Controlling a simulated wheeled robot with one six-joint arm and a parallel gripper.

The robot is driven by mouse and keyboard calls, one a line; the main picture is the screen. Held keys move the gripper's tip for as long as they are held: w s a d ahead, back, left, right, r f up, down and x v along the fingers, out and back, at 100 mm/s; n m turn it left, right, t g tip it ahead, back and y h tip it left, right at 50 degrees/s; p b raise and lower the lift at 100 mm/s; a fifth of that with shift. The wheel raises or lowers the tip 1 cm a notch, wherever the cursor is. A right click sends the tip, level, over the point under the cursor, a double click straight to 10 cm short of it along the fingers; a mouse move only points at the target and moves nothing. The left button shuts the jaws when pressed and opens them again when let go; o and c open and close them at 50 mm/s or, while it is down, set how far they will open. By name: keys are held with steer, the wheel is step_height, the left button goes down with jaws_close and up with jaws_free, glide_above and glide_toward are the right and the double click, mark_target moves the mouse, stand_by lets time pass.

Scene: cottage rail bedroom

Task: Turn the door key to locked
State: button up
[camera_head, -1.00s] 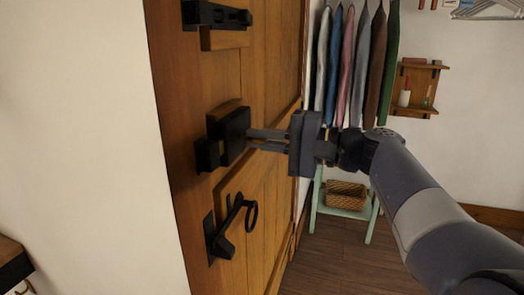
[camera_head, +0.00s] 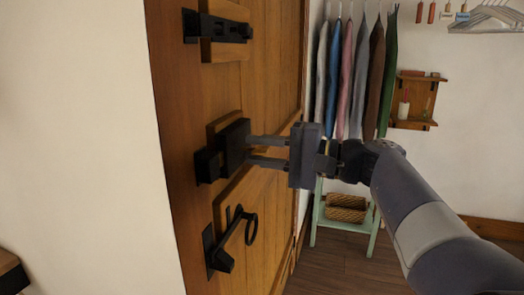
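A wooden door (camera_head: 275,80) carries a black box-shaped lock (camera_head: 234,146) at mid height. My gripper (camera_head: 251,150) points left at this lock, with its two fingers apart, one above the other, and a clear gap between them. The fingertips are at or very near the lock's right face; I cannot tell whether they touch. No key can be made out for certain; nothing shows between the fingers. Below the lock is a black lever handle (camera_head: 226,245) with a black ring (camera_head: 251,229) at its right, and I cannot tell whether the ring belongs to a key.
A black bolt (camera_head: 218,27) is mounted higher on the door. A white wall (camera_head: 80,120) stands at the left. The wooden floor (camera_head: 330,270) at lower middle is clear.

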steer(key=shift+d, duration=0.1)
steer(key=v, duration=1)
steer(key=shift+d, duration=0.3)
steer(key=shift+s+a, duration=0.1)
steer(key=x, duration=1)
steer(key=shift+a, duration=0.35)
